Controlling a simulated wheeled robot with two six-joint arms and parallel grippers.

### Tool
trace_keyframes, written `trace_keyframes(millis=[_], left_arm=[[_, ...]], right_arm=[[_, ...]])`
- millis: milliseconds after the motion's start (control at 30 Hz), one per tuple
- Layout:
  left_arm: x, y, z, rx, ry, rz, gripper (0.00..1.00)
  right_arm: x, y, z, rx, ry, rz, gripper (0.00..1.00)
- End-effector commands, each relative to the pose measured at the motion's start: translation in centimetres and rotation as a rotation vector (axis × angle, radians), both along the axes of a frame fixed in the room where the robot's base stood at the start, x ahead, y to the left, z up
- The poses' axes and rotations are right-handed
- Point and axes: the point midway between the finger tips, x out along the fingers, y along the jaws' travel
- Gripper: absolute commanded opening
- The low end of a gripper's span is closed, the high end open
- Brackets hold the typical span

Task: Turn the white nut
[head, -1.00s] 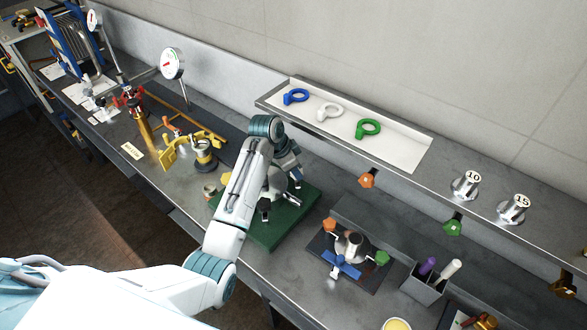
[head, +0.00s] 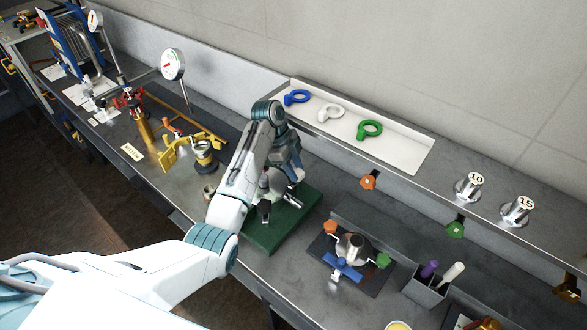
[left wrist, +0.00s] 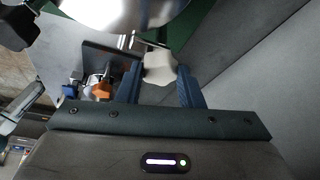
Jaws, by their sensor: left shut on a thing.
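The white nut (left wrist: 160,68) shows in the left wrist view as a pale, lobed knob between the two fingers. My left gripper (left wrist: 160,82) is shut on it. A shiny rounded metal body (left wrist: 125,12) lies just beyond the nut. In the head view my left gripper (head: 290,165) is over the green base plate (head: 285,225), largely covered by my own arm. The nut cannot be made out in that view. My right gripper is not in view.
A shelf tray (head: 400,155) holds a blue, a white and a green ring spanner. To the right a fixture with blue, orange and green knobs (head: 348,250) stands near a pen holder (head: 425,288). A yellow clamp (head: 175,155) and a dial gauge (head: 173,64) stand left.

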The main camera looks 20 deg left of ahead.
Motion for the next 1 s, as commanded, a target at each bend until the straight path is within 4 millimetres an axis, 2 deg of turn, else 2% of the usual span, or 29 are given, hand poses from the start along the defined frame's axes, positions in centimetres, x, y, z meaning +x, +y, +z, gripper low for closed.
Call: trace_keyframes(millis=[667, 700, 767, 1000], left_arm=[[-0.26, -0.36, -0.48, -0.006, 0.01, -0.059, 0.11], [-0.26, -0.36, -0.47, -0.005, 0.01, -0.059, 0.41], [-0.23, -0.33, -0.42, -0.005, 0.009, -0.059, 0.53], [-0.13, -0.16, -0.25, -0.003, 0.006, -0.057, 0.55]], right_arm=[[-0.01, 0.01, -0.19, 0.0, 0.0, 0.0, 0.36], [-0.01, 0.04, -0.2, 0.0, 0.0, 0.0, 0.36], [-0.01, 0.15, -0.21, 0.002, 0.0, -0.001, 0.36], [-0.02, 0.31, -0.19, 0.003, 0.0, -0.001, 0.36]])
